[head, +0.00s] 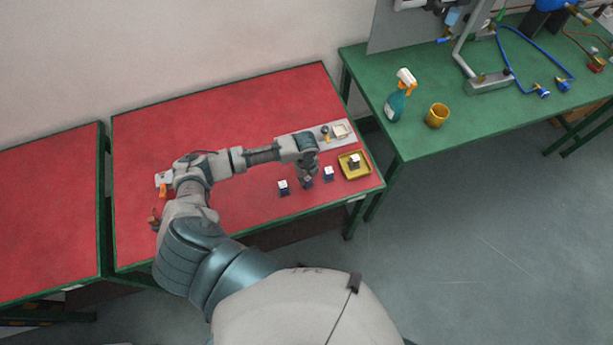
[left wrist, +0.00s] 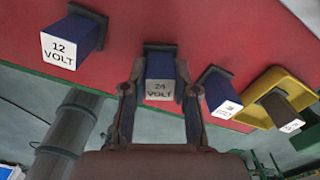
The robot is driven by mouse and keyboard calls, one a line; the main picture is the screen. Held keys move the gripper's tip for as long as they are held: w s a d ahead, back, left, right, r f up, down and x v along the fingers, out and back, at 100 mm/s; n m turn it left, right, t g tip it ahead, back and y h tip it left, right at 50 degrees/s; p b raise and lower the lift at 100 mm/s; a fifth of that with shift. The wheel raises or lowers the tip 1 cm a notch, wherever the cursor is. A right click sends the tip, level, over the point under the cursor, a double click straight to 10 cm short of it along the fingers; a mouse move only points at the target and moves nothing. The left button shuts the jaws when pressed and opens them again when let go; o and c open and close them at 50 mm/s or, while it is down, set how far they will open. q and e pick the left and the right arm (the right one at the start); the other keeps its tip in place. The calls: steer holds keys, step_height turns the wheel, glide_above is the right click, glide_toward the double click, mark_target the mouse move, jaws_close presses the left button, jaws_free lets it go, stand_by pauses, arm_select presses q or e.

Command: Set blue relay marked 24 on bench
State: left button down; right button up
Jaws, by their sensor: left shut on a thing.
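The blue relay marked 24 VOLT (left wrist: 159,88) shows in the left wrist view, label face toward the camera. My left gripper (left wrist: 161,92) has a finger on each side of it and is shut on it. In the head view the left gripper (head: 308,175) is low over the right part of the red bench (head: 215,120), with the held relay (head: 307,182) at its tip. I cannot tell whether the relay's base touches the bench. My right gripper is not in view.
A blue 12 VOLT relay (left wrist: 72,42) and another blue relay (left wrist: 220,93) stand on either side. A yellow tray (head: 345,173) holds a darker relay (left wrist: 281,110). A grey plate (head: 342,141) lies behind. The bench's left part is largely clear.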

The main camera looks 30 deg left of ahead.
arm_select(q)
steer(key=shift+f, duration=0.1)
steer(key=c, duration=1)
jaws_free()
steer(key=shift+a, duration=0.15)
steer(key=shift+o, duration=0.5)
steer(key=shift+a, duration=0.25)
steer(key=shift+d+r, duration=0.15)
steer(key=shift+r, duration=0.15)
step_height(320, 180, up, 12)
steer(key=shift+f, duration=0.2)
